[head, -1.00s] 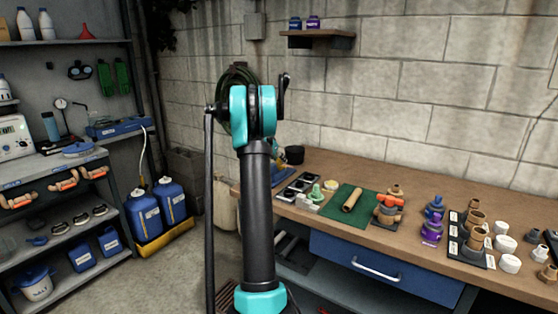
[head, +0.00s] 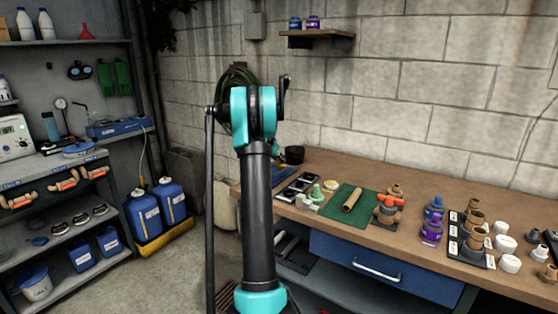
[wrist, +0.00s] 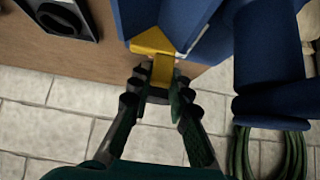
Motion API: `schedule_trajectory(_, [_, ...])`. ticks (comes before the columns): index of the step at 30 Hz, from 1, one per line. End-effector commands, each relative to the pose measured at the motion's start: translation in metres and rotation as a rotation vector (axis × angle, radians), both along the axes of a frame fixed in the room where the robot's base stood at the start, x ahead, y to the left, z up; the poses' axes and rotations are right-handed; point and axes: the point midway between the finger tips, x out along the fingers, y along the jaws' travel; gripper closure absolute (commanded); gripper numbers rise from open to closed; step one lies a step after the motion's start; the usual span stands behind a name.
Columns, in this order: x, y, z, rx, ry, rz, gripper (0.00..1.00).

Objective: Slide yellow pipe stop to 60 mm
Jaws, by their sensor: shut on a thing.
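The yellow pipe stop (wrist: 160,66) shows in the wrist view, with a wider top part and a tab pointing toward me. It sits against a blue body (wrist: 205,45) at the edge of the brown bench. My gripper (wrist: 150,84) is shut on the tab of the stop. In the head view, a blue part (head: 286,174) shows at the bench's left end, mostly behind my arm. The stop and my gripper are hidden there. No millimetre scale can be read in either view.
The wooden bench (head: 340,166) runs along the block wall. A green mat (head: 335,205) with a tan pipe piece (head: 352,199) and several fittings lie to the right. A dark tray (wrist: 62,17) is near the blue body. A green hose coil (wrist: 285,155) hangs at lower right.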

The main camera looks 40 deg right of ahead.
Motion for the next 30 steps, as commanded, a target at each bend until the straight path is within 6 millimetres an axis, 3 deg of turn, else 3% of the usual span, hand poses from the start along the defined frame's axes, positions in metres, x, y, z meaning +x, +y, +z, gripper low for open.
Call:
schedule_trajectory(5, [0.003, -0.008, 0.000, 0.000, -0.001, -0.001, 1.00])
schedule_trajectory(13, [0.020, -0.048, 0.000, -0.001, 0.000, -0.001, 1.00])
schedule_trajectory(22, [0.022, -0.052, 0.000, 0.000, 0.000, 0.000, 1.00])
schedule_trajectory(23, [0.022, -0.052, 0.000, 0.000, 0.000, 0.000, 0.81])
schedule_trajectory(24, [0.022, -0.052, 0.000, 0.000, 0.000, 0.000, 0.76])
schedule_trajectory(28, [0.022, -0.052, 0.000, 0.000, 0.000, 0.000, 0.60])
schedule_trajectory(30, [0.022, -0.052, 0.000, 0.000, 0.000, 0.000, 0.60])
